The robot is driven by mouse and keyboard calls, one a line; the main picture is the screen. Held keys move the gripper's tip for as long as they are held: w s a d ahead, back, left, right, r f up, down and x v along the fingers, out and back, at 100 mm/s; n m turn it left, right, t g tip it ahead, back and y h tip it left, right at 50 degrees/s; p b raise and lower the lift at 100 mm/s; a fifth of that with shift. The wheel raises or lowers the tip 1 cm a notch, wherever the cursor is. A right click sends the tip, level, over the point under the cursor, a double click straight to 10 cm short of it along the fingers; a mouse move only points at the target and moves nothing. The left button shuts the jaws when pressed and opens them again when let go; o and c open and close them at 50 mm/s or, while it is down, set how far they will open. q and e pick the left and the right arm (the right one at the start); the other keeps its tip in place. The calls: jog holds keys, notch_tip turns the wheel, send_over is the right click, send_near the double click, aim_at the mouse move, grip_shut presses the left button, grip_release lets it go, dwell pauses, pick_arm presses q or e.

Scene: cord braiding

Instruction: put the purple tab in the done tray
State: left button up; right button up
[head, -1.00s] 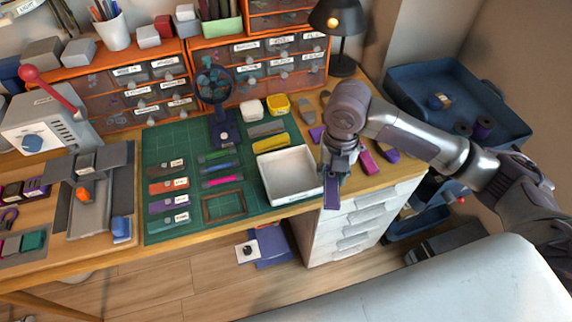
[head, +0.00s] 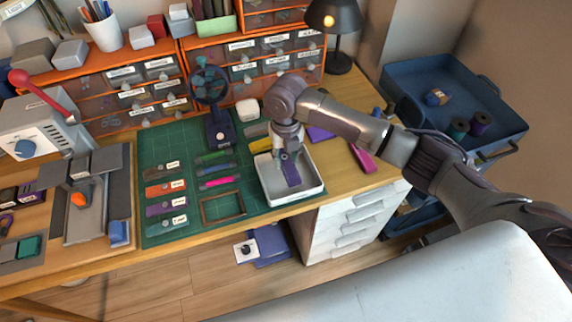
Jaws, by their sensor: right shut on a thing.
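The purple tab (head: 291,174) hangs upright from my right gripper (head: 288,156), whose fingers are shut on its upper end. The white tray (head: 310,195), with a small label on its front, sits at the right edge of the green mat. The tab shows against the inside of this tray; I cannot tell whether it touches the tray floor. My right arm comes in from the right and hides part of the tray's back. My left gripper is not in view.
A pink piece (head: 362,158) and another purple piece (head: 320,133) lie on the wood right of the tray. Labelled strips lie on the green mat (head: 190,232). A magnifier on a stand (head: 219,128) rises behind the tray, and a black lamp (head: 337,22) stands farther back.

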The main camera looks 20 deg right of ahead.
aim_at(286, 160)
jog(key=shift+f, duration=2)
jog(key=shift+f, duration=0.1)
jog(key=o, duration=1)
notch_tip(286, 160, up, 12)
jog(key=shift+r, duration=0.15)
